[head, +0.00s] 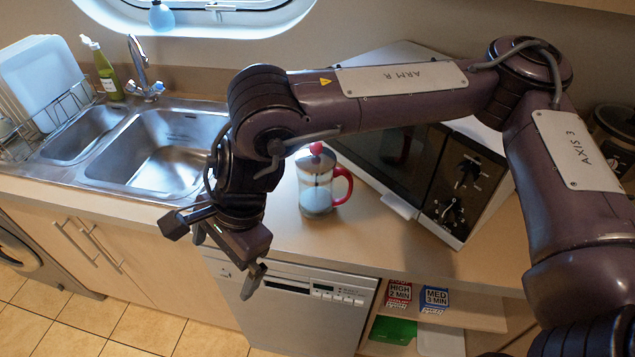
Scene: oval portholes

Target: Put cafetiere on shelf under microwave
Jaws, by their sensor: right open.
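The cafetiere (316,190), a glass jug with a red handle and red knob, stands upright on the counter between the sink and the microwave. The microwave (462,190) stands at an angle on the counter, partly hidden by my right arm. Below it, under the counter, is an open shelf (466,316) with boxes at its left part. My right gripper (212,256) is open and empty, pointing down in front of the counter edge, left of and nearer than the cafetiere, apart from it. My left gripper is out of view.
A double sink (158,155) with a tap and a green bottle (107,75) is at the left. A dishwasher (290,312) is below the counter. Red and blue boxes (434,299) sit on the shelf; green and white items (394,330) lie below. Bare counter surrounds the cafetiere's front.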

